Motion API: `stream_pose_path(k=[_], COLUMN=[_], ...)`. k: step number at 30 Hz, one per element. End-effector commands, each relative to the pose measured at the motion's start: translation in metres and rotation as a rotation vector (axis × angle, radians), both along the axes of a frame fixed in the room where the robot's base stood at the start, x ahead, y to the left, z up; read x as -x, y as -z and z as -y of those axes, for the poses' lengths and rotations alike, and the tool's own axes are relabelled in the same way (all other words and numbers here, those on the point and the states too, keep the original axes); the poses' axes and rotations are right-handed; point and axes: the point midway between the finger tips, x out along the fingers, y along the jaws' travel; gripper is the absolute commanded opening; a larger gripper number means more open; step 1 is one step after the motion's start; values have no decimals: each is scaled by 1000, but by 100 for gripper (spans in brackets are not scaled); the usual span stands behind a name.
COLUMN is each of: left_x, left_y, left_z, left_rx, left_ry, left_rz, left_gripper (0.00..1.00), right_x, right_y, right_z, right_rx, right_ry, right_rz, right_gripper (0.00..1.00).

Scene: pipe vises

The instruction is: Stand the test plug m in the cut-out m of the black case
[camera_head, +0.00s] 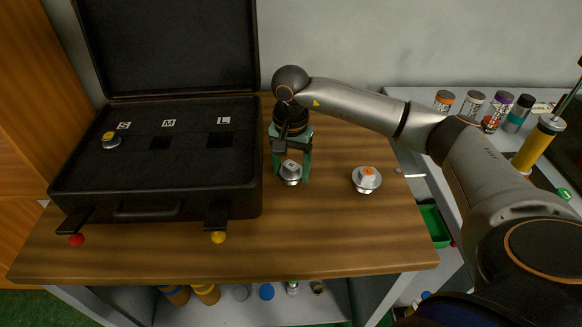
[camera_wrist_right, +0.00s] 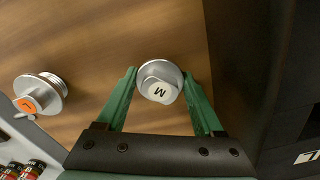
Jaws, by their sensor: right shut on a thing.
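The test plug m (camera_head: 291,172) is a silver plug with a pale top marked M, upright at the wooden table beside the case; it also shows in the right wrist view (camera_wrist_right: 159,82). My right gripper (camera_head: 291,180) points down with its green fingers on both sides of the plug, shut on it. I cannot tell whether the plug touches the table. The open black case (camera_head: 150,185) stands to the left. Its cut-out m (camera_head: 160,142) is a dark empty square below the M label, between S and L. My left gripper is not in view.
A plug with an orange top (camera_head: 367,179) stands on the table (camera_head: 330,235) to the right. A yellow-topped plug (camera_head: 111,140) sits in the S cut-out. The L cut-out (camera_head: 218,139) is empty. The case's raised lid (camera_head: 170,45) is behind; jars (camera_head: 471,103) stand at the right.

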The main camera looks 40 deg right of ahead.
Motion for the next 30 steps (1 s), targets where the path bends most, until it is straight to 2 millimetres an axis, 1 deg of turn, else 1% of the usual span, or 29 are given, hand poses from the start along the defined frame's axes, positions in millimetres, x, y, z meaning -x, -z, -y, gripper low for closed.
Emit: stream_pose_path(k=[4,8,9,16,17,25,28,30], left_x=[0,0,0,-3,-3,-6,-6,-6], left_y=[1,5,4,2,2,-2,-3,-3], left_z=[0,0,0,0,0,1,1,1], left_rx=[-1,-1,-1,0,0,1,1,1], left_ry=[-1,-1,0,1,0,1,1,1], left_rz=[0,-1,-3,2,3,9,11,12], left_gripper=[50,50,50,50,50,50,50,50], right_x=[0,0,0,0,0,0,-1,-1], right_y=[-1,3,3,2,2,0,-7,-18], right_z=[0,0,0,0,0,0,-1,-1], right_rx=[-1,-1,-1,-1,-1,-1,-2,-1], right_ry=[0,0,0,0,0,0,0,0], right_rz=[2,2,1,1,1,1,4,4], right_gripper=[7,7,71,97,99,99,99,99])
